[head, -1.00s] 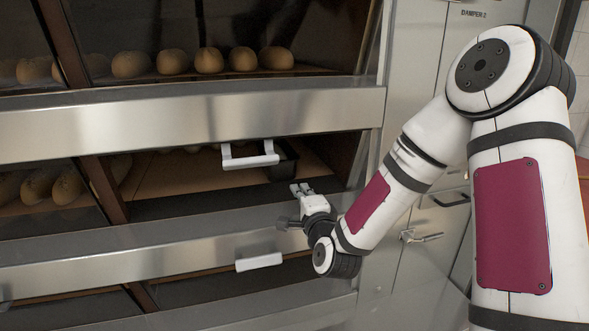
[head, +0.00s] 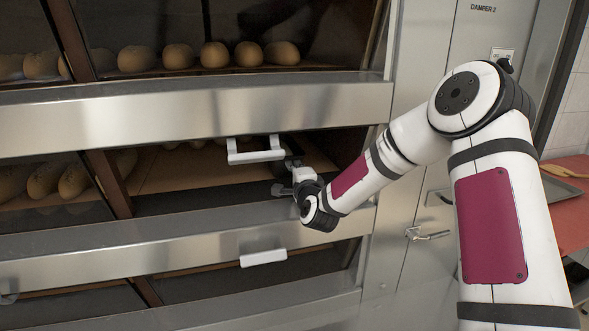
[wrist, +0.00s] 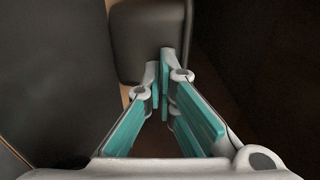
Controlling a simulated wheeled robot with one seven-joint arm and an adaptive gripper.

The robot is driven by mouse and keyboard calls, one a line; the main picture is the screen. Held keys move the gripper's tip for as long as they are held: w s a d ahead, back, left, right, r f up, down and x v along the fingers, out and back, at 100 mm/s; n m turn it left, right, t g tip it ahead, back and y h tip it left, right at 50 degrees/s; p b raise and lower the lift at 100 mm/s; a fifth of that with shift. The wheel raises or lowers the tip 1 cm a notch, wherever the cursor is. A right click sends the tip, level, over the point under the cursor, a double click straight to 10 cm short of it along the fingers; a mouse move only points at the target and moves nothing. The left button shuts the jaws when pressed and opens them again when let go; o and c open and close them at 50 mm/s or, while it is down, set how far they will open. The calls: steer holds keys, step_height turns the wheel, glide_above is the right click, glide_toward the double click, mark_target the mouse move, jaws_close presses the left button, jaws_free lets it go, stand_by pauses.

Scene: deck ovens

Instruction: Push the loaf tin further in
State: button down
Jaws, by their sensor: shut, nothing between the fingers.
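The dark loaf tin (wrist: 148,38) fills the top middle of the wrist view, with its near face towards me. In the head view only a dark part of it (head: 292,146) shows inside the middle oven deck, behind the raised door's handle and my gripper. My gripper (wrist: 165,68) is shut and empty, its fingertips at the lower right part of the tin's near face. I cannot tell whether they touch it. In the head view my gripper (head: 290,164) reaches into the deck opening below the handle.
The white handle (head: 256,156) on the steel front hangs just above my gripper. A lower steel front (head: 170,245) with another handle (head: 263,258) lies below. Loaves sit at the left of this deck and on the deck above. Bare deck floor (head: 190,176) lies left of the tin.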

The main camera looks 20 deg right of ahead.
mark_target(291, 175)
steer(key=w+b, duration=0.2)
steer(key=w, duration=0.2)
steer(key=shift+f, duration=0.1)
stand_by(0.5)
